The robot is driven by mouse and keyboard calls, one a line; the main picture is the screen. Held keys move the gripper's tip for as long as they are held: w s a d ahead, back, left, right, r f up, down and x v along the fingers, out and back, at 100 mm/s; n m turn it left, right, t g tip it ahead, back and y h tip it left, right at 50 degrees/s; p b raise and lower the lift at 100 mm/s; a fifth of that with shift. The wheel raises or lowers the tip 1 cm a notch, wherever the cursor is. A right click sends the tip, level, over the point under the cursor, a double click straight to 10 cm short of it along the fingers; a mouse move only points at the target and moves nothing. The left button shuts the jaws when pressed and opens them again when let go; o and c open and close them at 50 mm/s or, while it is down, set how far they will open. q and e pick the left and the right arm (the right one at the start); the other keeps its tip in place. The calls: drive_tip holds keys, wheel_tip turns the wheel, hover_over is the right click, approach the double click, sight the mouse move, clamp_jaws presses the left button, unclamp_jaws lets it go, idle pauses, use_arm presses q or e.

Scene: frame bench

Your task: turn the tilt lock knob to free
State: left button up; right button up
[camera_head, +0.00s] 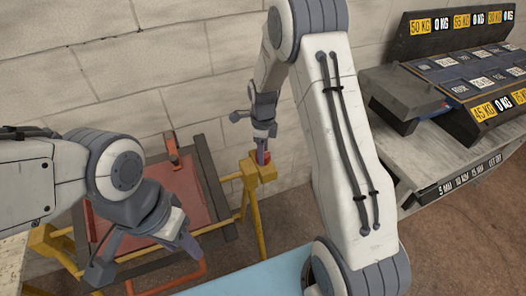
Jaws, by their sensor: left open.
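A yellow frame (251,190) holds a tilted reddish-brown panel (180,195) with dark side rails. A small red part (267,172), perhaps the tilt lock knob, sits on top of the frame's right post. My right gripper (262,154) points down right at this red part and hides some of it. I cannot tell whether its fingers touch or grip it. My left gripper (143,261) is open and empty at the lower left, its fingers spread wide in front of the panel's lower left part. The knob's setting cannot be read.
A grey bench (440,165) with dark weight-label boards (465,75) stands at the right. A block wall (120,65) closes the back. A pale blue surface (255,281) lies at the front. An orange-red bar (172,283) sticks out below the panel, near my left gripper.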

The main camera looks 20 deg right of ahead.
drive_tip(key=c, duration=0.4)
